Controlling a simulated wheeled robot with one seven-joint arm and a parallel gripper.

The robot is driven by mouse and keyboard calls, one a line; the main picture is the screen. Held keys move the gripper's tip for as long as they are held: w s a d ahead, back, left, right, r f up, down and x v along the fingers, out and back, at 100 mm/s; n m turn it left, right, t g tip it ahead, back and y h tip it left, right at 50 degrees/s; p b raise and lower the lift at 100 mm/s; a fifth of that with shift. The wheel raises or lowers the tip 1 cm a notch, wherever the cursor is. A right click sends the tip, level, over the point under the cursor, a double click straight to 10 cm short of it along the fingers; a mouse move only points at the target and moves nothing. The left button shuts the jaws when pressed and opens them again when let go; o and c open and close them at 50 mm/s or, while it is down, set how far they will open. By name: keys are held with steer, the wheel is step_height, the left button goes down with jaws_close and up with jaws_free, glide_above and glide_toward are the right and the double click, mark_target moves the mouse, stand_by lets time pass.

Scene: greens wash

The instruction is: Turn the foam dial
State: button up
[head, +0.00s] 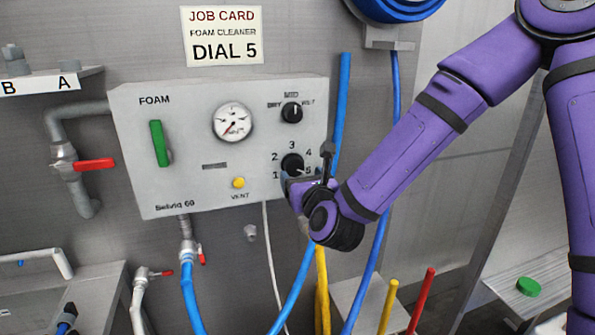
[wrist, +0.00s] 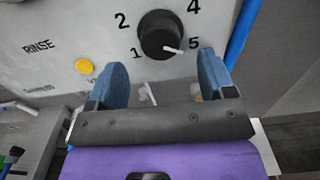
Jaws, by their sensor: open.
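The foam dial (head: 292,162) is a round black knob on the grey panel, with numbers 1 to 5 around it. It also shows in the wrist view (wrist: 157,32), where its white pointer aims right and slightly down, at or just beside the 5. The job card (head: 223,37) above the panel reads "FOAM CLEANER DIAL 5". My gripper (wrist: 164,66) is open just below the dial, its two blue fingers apart on either side and nothing between them at the knob. In the head view my gripper (head: 308,183) partly covers the area by the 5.
The panel (head: 180,100) also carries a green handle (head: 159,143), a gauge (head: 232,121), a smaller black knob (head: 292,112) and a yellow vent button (head: 238,183). Blue hoses (head: 343,110) hang close to its right edge. A red-handled valve (head: 95,165) is at left.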

steer(key=shift+v, duration=2.6)
